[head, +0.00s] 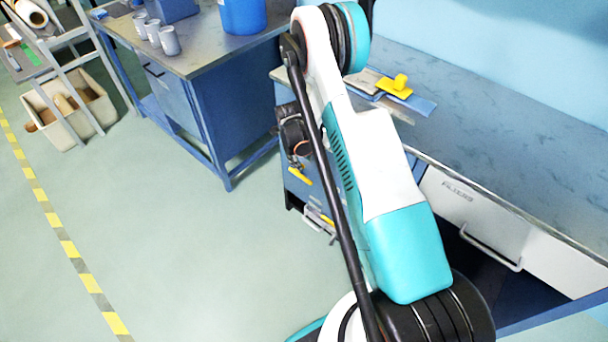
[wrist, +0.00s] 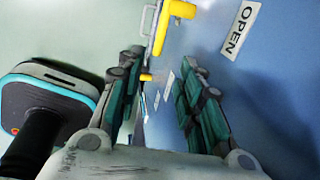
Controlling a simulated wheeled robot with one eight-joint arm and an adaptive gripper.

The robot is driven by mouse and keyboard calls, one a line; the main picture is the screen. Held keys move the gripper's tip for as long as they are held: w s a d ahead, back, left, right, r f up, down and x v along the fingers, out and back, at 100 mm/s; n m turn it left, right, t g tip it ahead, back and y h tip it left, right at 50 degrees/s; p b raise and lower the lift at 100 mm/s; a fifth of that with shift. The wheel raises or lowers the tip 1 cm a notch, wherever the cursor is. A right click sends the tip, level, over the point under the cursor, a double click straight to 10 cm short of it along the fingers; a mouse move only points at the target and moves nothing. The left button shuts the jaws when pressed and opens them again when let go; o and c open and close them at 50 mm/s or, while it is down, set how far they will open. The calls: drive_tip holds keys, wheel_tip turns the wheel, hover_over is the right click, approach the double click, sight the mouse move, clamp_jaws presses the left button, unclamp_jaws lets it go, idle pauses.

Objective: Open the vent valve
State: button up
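A yellow valve handle (wrist: 160,28) shows at the top of the wrist view, on or beside a blue panel. In the head view a yellow handle (head: 300,176) shows by the blue cabinet front, left of my arm. My arm hides much of that front.
Another bench (head: 215,55) at the back left holds grey cups (head: 169,40) and a blue container (head: 242,15). A cream bin (head: 60,130) stands far left. The floor at left is clear.

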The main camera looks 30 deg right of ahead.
sight(306, 179)
drive_tip(key=f+b, duration=0.1)
drive_tip(key=f, duration=0.3)
drive_tip(key=d+f+b, duration=0.1)
drive_tip(key=f+b, duration=0.1)
drive_tip(key=f, duration=0.3)
drive_tip(key=d+f+b, duration=0.1)
drive_tip(key=f+b, duration=0.1)
drive_tip(key=f, duration=0.2)
drive_tip(key=shift+w+d+f, duration=0.2)
drive_tip(key=shift+w+d, duration=0.05)
drive_tip(key=shift+w, duration=0.15)
clamp_jaws()
